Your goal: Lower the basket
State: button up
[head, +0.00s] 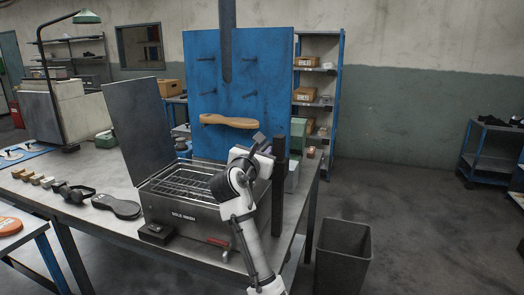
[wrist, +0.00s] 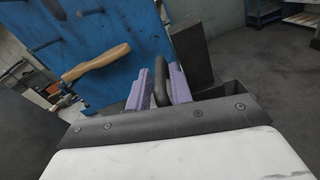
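The wire basket (head: 183,186) shows inside the open grey tank marked "SOLE WASH" (head: 170,213), near its rim. My arm hides its right part. A dark upright post (head: 279,190) stands at the tank's right side; what looks like it also shows in the wrist view (wrist: 193,55). My gripper (head: 259,143) is above the tank's right side, beside the post. In the wrist view its two purple fingers (wrist: 161,88) lie on either side of a dark rounded handle (wrist: 161,72), which fills the gap between them. How the handle joins the basket is hidden.
The tank's lid (head: 137,125) stands open at left. Behind is a blue pegboard (head: 205,85) with a tan sole (head: 228,121) on it. A grey bin (head: 342,255) stands on the floor at right.

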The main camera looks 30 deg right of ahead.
grip_shut()
notch_tip(320, 180, down, 11)
jog(key=b, duration=0.3)
jog(key=shift+r+b, duration=0.15)
jog(key=shift+b, duration=0.25)
grip_release()
jog(key=shift+a, duration=0.1)
